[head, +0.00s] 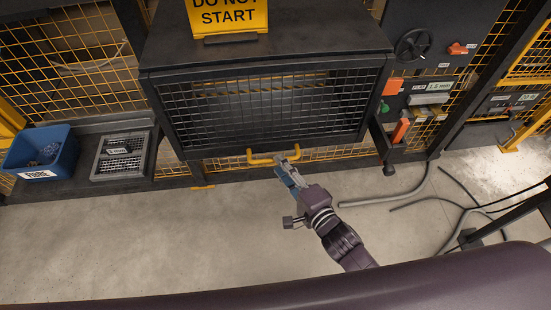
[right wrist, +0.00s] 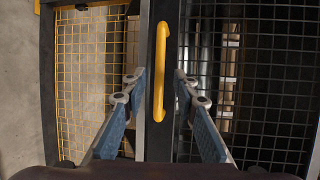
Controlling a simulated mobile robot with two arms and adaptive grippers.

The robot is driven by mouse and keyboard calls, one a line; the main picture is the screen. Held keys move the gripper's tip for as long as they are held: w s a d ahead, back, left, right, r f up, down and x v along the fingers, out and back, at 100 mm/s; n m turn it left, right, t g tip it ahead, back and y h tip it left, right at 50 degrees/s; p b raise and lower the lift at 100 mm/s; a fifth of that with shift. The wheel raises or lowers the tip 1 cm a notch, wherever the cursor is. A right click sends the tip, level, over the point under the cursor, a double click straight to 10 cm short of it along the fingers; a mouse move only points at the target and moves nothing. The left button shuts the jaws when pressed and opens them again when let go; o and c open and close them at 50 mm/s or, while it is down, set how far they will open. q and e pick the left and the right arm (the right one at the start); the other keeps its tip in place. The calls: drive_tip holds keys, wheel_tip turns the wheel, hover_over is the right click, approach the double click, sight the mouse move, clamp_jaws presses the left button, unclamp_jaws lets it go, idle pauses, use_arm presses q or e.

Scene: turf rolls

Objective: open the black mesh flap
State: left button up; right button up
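The black mesh flap (head: 265,112) is a dark-framed wire grid on the front of the machine and hangs shut. A yellow bar handle (head: 262,161) is on its lower edge. My right gripper (head: 284,168) is at the right part of this handle. In the right wrist view the handle (right wrist: 160,75) runs upright in the picture between the two blue-grey fingers, with a gap on each side. The fingers are open and hold nothing. The flap's mesh (right wrist: 265,70) fills the right of that view. My left gripper is not in view.
A yellow "do not start" sign (head: 228,16) stands on the machine's top. A blue bin (head: 40,163) and a grey mesh tray (head: 100,170) are at left. A control panel with a black handwheel (head: 413,45) is at right. Hoses (head: 390,199) lie on the otherwise clear floor.

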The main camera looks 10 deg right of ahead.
drive_tip(key=x, duration=0.4)
drive_tip(key=shift+a, duration=0.1)
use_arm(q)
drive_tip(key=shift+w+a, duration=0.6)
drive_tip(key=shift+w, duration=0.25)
use_arm(e)
drive_tip(key=c, duration=0.7)
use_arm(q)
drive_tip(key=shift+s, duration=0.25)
use_arm(e)
clamp_jaws()
